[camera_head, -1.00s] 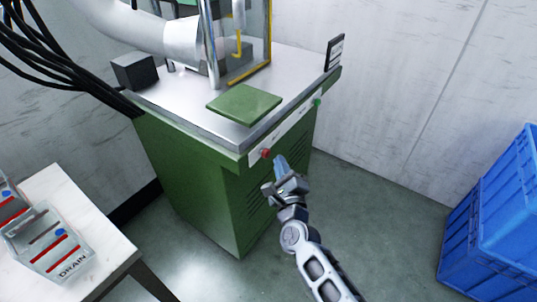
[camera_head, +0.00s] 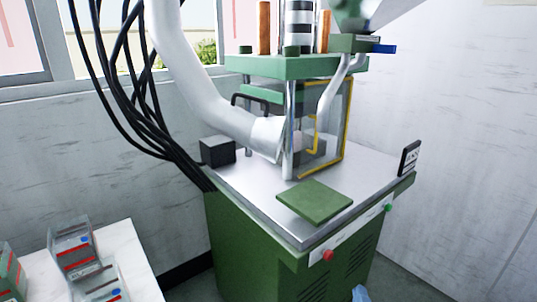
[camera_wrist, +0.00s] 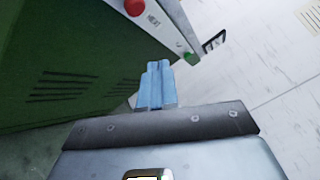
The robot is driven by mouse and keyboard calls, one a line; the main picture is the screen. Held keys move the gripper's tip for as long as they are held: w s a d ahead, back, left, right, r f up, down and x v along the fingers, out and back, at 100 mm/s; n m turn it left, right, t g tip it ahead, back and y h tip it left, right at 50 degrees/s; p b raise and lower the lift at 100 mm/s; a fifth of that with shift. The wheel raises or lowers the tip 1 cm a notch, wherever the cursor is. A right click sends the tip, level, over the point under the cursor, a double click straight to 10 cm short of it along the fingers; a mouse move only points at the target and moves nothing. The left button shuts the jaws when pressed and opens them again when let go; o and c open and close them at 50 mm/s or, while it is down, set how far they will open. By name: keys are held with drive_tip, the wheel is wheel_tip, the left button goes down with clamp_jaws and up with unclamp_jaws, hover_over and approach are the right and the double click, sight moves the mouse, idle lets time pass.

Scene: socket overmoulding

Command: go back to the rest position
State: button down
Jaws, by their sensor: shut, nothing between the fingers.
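My gripper (camera_wrist: 157,84) shows in the wrist view with its light-blue fingers together and nothing between them. It points toward the front of the green machine (camera_wrist: 80,60), apart from it as far as I can tell. In the head view only the blue fingertips (camera_head: 362,293) show at the bottom edge, in front of the machine's cabinet (camera_head: 245,245). The rest of my arm is out of that view.
The machine has a red button (camera_head: 328,255) and a green button (camera_head: 388,208) on its front edge. A green plate (camera_head: 314,201) lies on its metal top. A white table (camera_head: 140,270) with clear bins (camera_head: 72,248) stands at lower left.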

drive_tip(key=s+d+r+n+g+y, duration=0.1)
drive_tip(key=s+n+y, duration=0.1)
drive_tip(key=s+n, duration=1.8)
drive_tip(key=s+r+n, duration=0.1)
drive_tip(key=s+r, duration=0.3)
drive_tip(key=s, duration=0.3)
drive_tip(key=s+a+r+n+g, duration=0.1)
drive_tip(key=s+r, duration=0.3)
drive_tip(key=s, duration=0.4)
drive_tip(key=s+a+r+n+g+y, duration=0.1)
drive_tip(key=s+r+n, duration=0.2)
drive_tip(key=s, duration=0.4)
drive_tip(key=shift+s+r, duration=0.2)
drive_tip(key=shift+r, duration=0.65)
drive_tip(key=shift+a, duration=0.1)
